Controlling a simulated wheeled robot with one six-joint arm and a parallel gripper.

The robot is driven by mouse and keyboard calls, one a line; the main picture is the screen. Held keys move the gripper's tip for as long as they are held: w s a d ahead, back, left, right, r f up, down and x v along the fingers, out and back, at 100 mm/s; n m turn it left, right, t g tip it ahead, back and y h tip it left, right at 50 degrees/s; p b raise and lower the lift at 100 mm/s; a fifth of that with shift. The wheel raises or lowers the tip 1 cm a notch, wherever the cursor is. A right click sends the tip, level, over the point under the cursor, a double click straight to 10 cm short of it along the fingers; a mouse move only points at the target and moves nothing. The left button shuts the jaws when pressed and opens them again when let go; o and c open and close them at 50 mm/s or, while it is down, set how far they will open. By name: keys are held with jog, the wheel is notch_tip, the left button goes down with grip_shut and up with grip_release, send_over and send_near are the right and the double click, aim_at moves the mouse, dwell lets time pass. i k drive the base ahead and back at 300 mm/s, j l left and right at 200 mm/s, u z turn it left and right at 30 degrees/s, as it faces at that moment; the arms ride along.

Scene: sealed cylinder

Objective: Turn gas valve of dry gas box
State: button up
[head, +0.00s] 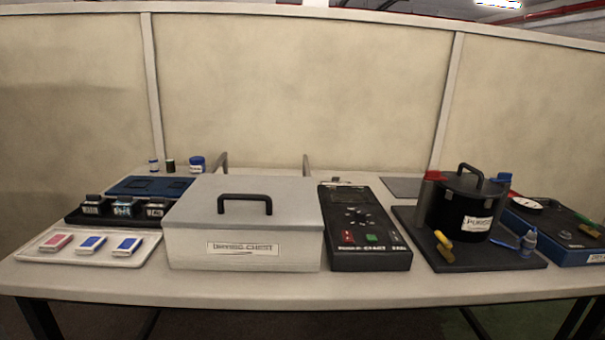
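A black cylindrical pot (458,205) with a lidded top and a black handle stands on a dark base plate (500,263) at the right of the table. Its white label seems to read "PURGED". A yellow valve-like handle (444,246) is at its front left. A red part (433,178) is at its left, and a blue part (503,179) is at its upper right. A blue lever-like part (526,241) is at its lower right, by a small bottle. I cannot tell which part is the gas valve. My gripper is not in view.
A grey lidded chest (190,245) stands left of centre, with a black instrument (367,262) right of it. A white tray (145,250) with small boxes lies at the left. A blue gauge unit (570,250) is at far right. The table's front edge (300,287) is clear.

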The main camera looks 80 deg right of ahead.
aim_at(594, 224)
jog(key=z, duration=3.95)
jog(key=i+j, duration=0.4)
jog(key=i+j+u, duration=0.1)
jog(key=i+j, duration=0.25)
jog(key=i, duration=0.15)
